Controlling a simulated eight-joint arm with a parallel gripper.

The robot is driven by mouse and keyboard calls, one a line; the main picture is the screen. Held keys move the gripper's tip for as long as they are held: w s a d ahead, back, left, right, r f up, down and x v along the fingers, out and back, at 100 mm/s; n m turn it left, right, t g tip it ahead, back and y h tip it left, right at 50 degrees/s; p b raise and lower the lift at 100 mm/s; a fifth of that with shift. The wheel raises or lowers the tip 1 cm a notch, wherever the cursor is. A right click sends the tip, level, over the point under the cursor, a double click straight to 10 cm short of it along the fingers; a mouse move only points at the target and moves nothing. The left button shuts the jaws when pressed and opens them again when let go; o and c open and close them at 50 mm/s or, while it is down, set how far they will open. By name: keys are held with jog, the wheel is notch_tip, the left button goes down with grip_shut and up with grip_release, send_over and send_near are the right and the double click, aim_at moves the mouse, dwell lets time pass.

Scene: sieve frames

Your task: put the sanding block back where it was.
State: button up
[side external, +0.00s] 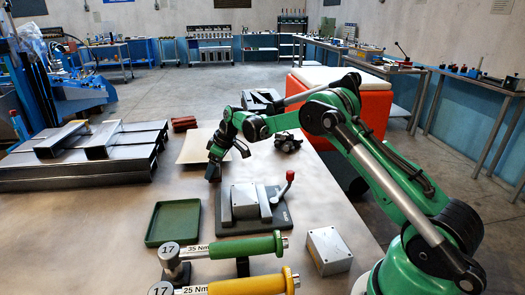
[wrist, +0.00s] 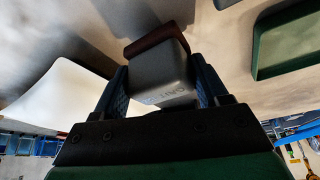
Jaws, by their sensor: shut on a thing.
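The sanding block is a grey block (wrist: 160,78) with a brown layer on its far side. It sits between the two fingers of my gripper in the wrist view. Faint lettering marks its near face. In the side view, my gripper (side external: 213,172) points down over the table, behind the green tray and at the back left of the clamp fixture. It is shut on the block, which is hard to make out there. I cannot tell how high the block is over the table.
A green tray (side external: 150,236) is empty. A clamp fixture (side external: 250,203) with a red-knobbed lever stands beside it. A tan sheet (side external: 194,148) lies behind my gripper. Two torque wrenches (side external: 245,248) and a grey box (side external: 329,250) are in front; metal frames (side external: 85,158) stand left.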

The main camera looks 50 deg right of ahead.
jog(key=shift+f, duration=0.5)
jog(key=shift+f, duration=0.1)
jog(key=o, duration=1.1)
jog(key=v, duration=1.2)
jog(key=s+a+r+m+t+h, duration=0.1)
jog(key=s+a+r+m, duration=0.1)
jog(key=s+a+r, duration=0.5)
jog(key=s+a+f+m+t, duration=0.1)
jog(key=s+a+f, duration=0.1)
jog(key=s, duration=0.4)
jog(key=s+a+f+m+t, duration=0.1)
jog(key=s+a+f, duration=0.2)
jog(key=s, duration=0.3)
jog(key=shift+s+a+f+m+h, duration=0.3)
jog(key=shift+a+h, duration=0.1)
jog(key=shift+a, duration=0.2)
